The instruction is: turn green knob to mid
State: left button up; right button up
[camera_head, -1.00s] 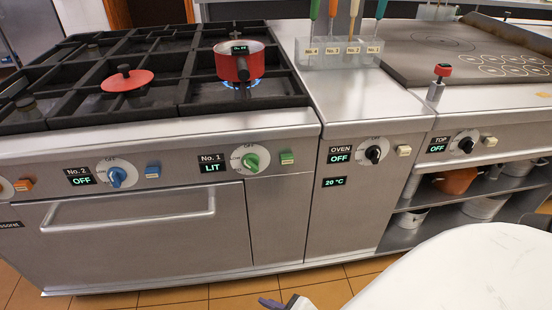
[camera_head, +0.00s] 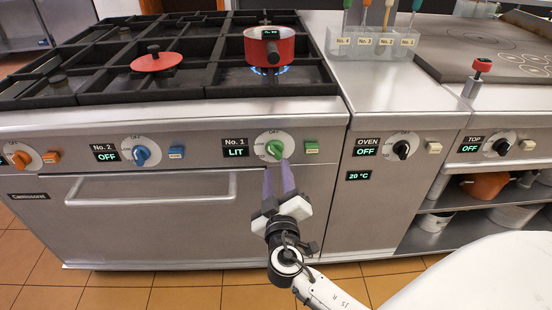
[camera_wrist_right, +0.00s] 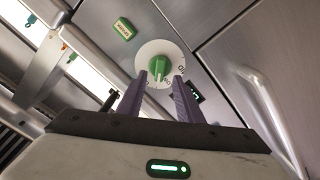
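The green knob (camera_head: 275,148) sits on a white dial on the stove's front panel, beside a display (camera_head: 236,147) reading No. 1 LIT. It also shows in the right wrist view (camera_wrist_right: 160,68), between and beyond my fingertips. My right gripper (camera_head: 279,172) points up at the knob from below. In the right wrist view its two purple fingers (camera_wrist_right: 160,88) are apart, with the knob in line with the gap. Whether they touch the knob I cannot tell. A red pot (camera_head: 270,47) stands over a blue flame on the burner above. My left gripper is not in view.
A green button (camera_head: 312,148) is right of the dial. Blue (camera_head: 141,155) and orange (camera_head: 21,159) knobs are to the left, the black oven knob (camera_head: 402,149) to the right. A long oven handle (camera_head: 150,187) juts out at lower left.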

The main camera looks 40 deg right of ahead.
aim_at(276, 156)
jog(key=x, duration=0.5)
jog(key=shift+w, duration=0.25)
grip_shut()
